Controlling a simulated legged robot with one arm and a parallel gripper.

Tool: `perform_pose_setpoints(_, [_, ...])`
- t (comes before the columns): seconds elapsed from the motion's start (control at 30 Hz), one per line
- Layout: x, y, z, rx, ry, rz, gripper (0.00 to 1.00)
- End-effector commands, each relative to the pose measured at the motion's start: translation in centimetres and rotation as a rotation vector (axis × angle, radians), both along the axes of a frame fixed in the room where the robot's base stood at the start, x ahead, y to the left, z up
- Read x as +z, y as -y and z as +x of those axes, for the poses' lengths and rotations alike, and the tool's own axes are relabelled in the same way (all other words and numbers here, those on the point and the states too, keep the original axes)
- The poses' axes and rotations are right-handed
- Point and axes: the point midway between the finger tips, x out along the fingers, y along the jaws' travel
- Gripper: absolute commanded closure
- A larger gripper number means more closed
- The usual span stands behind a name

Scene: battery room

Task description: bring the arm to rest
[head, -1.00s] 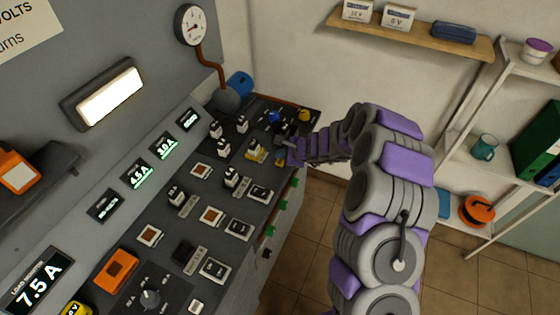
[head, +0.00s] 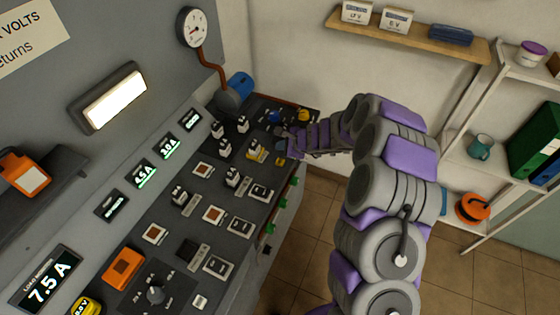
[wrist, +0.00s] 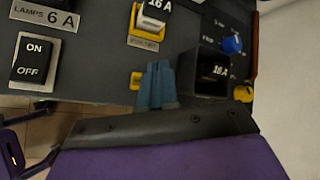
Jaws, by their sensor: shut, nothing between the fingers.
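My gripper (head: 283,140) is at the far right end of the sloped control panel (head: 180,262), at the end of my purple and grey arm. In the wrist view its blue-grey fingers (wrist: 157,86) are together and empty. I cannot tell whether the fingertips touch the panel. My arm is stretched out and curves from the bottom of the head view up to the panel.
An ON/OFF switch (wrist: 34,60), a blue knob (wrist: 232,45) and a yellow knob (wrist: 243,93) lie around the gripper. A load monitor (head: 45,278) reads 7.5 A. White shelving (head: 470,150) stands on the right. Tiled floor (head: 300,245) shows open beside the panel.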

Motion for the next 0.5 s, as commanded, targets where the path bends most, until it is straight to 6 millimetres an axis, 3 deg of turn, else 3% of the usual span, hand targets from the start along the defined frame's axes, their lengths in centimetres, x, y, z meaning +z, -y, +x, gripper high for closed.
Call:
perform_pose_setpoints(0.37, [0.1,0.0,0.0,0.003,0.002,0.0,1.0])
perform_pose_setpoints(0.5, [2.1,-0.8,-0.9,0.06,0.027,0.003,1.0])
